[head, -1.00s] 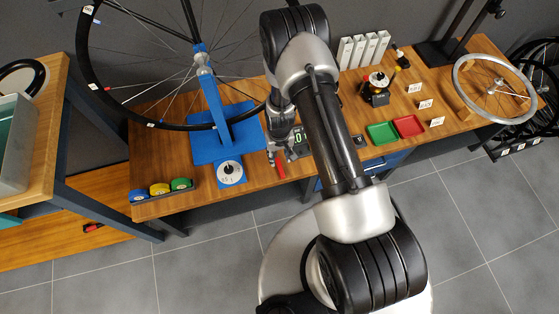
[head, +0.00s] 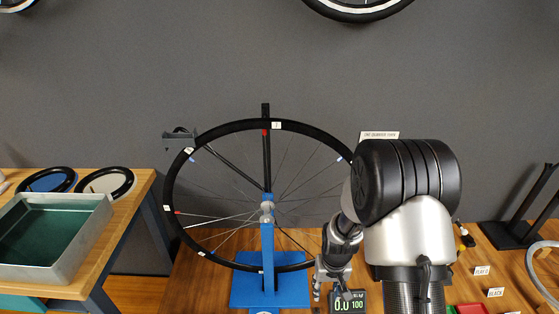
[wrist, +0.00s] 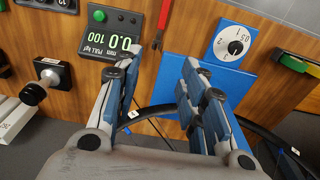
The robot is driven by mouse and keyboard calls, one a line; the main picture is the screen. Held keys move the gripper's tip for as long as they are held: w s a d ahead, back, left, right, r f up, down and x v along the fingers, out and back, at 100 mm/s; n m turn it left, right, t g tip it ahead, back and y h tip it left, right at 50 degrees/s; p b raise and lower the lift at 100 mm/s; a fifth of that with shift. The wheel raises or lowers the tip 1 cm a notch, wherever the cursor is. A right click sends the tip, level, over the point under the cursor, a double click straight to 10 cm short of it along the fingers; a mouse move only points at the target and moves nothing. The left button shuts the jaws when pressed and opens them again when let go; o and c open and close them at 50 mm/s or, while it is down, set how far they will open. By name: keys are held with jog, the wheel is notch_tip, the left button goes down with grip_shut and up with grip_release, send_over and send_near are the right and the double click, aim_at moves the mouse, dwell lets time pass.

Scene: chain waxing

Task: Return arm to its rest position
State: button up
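My gripper (wrist: 160,68) is open in the wrist view. Its two blue-padded fingers stand apart with nothing between them. In the head view my gripper (head: 322,282) hangs low, just left of the scale display (head: 347,302). The forearm and a large black joint rise to its right. The display (wrist: 110,42) reads 0.0 and 100 in the wrist view, left of the fingers. A red-handled tool (wrist: 164,12) lies beyond the fingers.
A spoked wheel (head: 258,126) stands in a blue truing stand (head: 268,245) left of the arm. A dial plate (wrist: 232,43) lies right of the fingers. A metal tray (head: 95,213) sits on the left bench. Dark wall lies behind.

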notch_tip(320, 180, up, 15)
jog(key=s+t, duration=0.1)
jog(key=s, duration=0.1)
jog(key=s+r+t, duration=0.2)
jog(key=s+r, duration=1.5)
jog(key=s, duration=0.4)
jog(key=shift+s+r+t, duration=0.15)
jog(key=shift+s+t, duration=0.05)
jog(key=shift+t, duration=0.2)
jog(key=shift+c, duration=0.4)
jog(key=shift+d, duration=0.15)
jog(key=shift+c, duration=0.2)
